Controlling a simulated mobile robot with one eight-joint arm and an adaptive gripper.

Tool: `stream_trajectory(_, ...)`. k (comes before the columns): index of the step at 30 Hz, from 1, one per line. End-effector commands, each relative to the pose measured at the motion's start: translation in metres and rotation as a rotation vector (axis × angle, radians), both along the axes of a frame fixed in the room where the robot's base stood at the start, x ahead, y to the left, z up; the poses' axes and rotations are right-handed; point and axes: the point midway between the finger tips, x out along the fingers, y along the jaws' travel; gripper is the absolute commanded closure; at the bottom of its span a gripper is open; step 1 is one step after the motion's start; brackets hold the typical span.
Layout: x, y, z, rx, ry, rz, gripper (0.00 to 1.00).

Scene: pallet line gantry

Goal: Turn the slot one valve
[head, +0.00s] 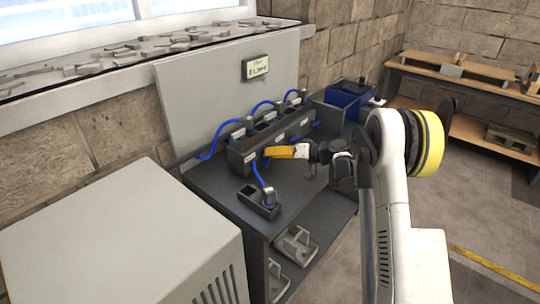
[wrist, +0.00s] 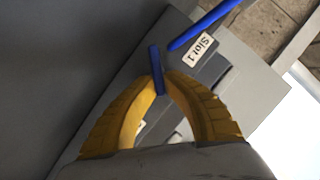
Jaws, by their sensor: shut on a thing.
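In the wrist view, a white label reading "Slot 1" (wrist: 199,48) is on a dark grey unit (wrist: 213,72). A short blue bar (wrist: 155,65), which looks like the slot one valve's handle, stands beside the label. My gripper (wrist: 159,78) has its yellow fingers curved in, shut on this bar, with the tips on either side of it. In the head view, my gripper (head: 268,152) reaches in from the right to the front of the dark slotted unit (head: 240,146). The handle is hidden there, and the small labels are unreadable.
Blue hoses (head: 220,138) arch behind the unit; another runs down to a small dark box (head: 256,203) on the bench (head: 215,188). A grey cabinet (head: 120,235) stands at front left. A blue bin (head: 345,97) sits at the bench's far end. Floor is clear at right.

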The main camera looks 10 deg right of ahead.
Motion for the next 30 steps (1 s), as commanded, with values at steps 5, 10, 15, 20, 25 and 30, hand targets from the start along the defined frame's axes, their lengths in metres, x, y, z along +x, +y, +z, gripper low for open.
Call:
stream_trajectory(5, 0.002, -0.002, -0.004, 0.134, 0.096, 0.001, 1.0)
stream_trajectory(10, 0.003, -0.003, -0.006, 0.264, 0.191, 0.001, 1.0)
stream_trajectory(15, 0.003, -0.004, -0.009, 0.391, 0.283, 0.001, 1.0)
stream_trajectory(20, 0.004, -0.005, -0.011, 0.497, 0.361, 0.002, 1.0)
stream_trajectory(25, 0.004, -0.005, -0.013, 0.588, 0.426, 0.001, 1.0)
stream_trajectory(30, 0.004, -0.005, -0.014, 0.65, 0.472, 0.001, 1.0)
